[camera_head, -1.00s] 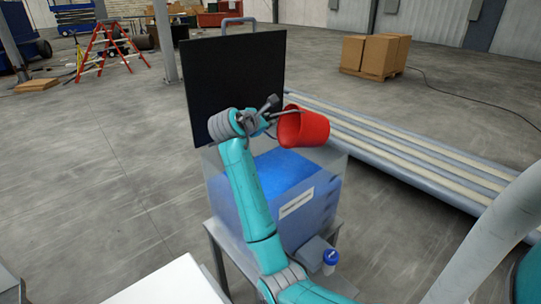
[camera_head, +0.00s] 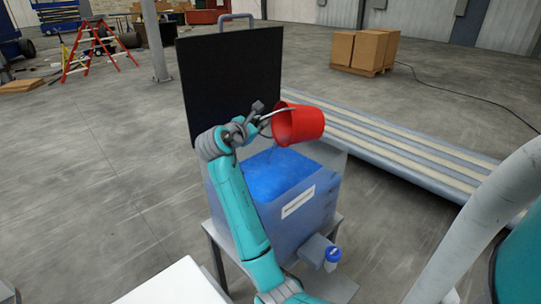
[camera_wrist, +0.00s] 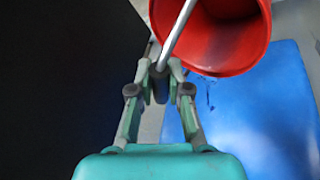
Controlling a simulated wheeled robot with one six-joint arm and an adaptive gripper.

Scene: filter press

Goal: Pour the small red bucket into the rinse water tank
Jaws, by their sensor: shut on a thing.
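The small red bucket (camera_head: 301,124) hangs tilted on its side above the rinse water tank (camera_head: 313,211), its mouth facing left. My gripper (camera_head: 264,119) is shut on the bucket's handle, and the handle also shows between the fingers in the wrist view (camera_wrist: 161,72). The tank holds blue water (camera_head: 272,172) and its dark lid (camera_head: 232,85) stands open behind. A thin stream of water falls from the bucket's lower rim toward the tank. In the wrist view the bucket (camera_wrist: 225,40) is cut off by the top edge, and the blue water (camera_wrist: 262,110) lies below it.
The tank stands on a grey table (camera_head: 218,240). Long pale rails (camera_head: 400,155) run behind to the right. A white surface (camera_head: 175,285) is at the front left.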

